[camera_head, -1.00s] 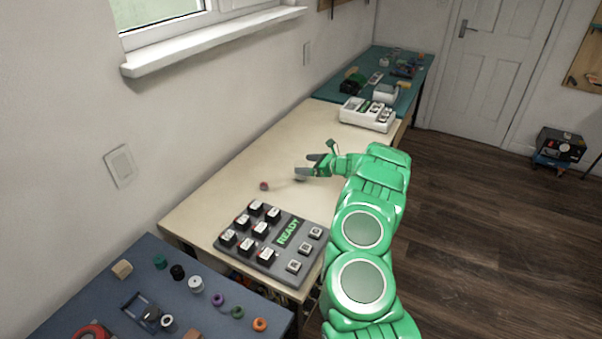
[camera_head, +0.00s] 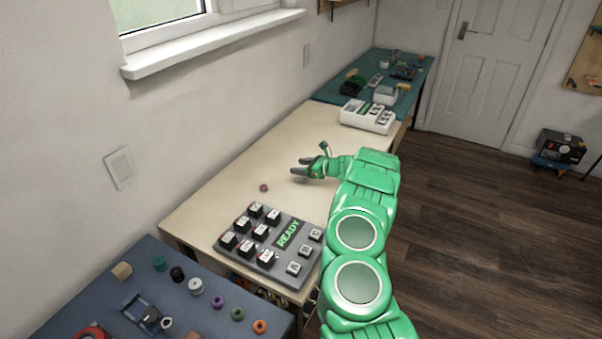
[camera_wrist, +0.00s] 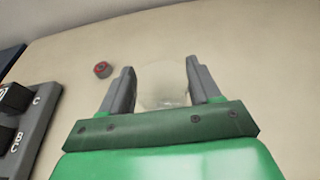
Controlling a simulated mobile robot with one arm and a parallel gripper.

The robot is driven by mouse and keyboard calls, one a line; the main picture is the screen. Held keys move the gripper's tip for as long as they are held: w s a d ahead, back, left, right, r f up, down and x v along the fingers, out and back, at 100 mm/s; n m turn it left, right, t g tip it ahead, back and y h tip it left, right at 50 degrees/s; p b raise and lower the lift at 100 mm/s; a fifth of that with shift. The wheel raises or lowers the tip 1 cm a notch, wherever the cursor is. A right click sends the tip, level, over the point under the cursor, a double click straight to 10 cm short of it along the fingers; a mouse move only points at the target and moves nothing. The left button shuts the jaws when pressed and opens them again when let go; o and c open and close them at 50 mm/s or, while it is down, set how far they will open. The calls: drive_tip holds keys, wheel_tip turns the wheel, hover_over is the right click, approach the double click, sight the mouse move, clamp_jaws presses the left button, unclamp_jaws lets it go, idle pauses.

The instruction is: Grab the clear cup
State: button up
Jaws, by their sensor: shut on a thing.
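The clear cup (camera_wrist: 162,85) shows in the wrist view as a faint, see-through shape between the two grey fingers of my gripper (camera_wrist: 162,82). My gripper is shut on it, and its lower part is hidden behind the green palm. In the head view my gripper (camera_head: 301,167) is low over the middle of the beige table (camera_head: 225,185). The cup is too faint to make out there.
A small red round part (camera_head: 263,188) lies on the table left of my gripper, also in the wrist view (camera_wrist: 102,69). A grey board with black blocks and a READY display (camera_head: 288,234) lies nearer. A white device (camera_head: 367,115) stands at the far end.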

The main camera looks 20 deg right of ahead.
drive_tip(key=shift+r, duration=0.5)
drive_tip(key=s+a+r, duration=0.2)
drive_tip(key=s+r, duration=1)
drive_tip(key=s, duration=0.1)
drive_tip(key=shift+s, duration=0.4)
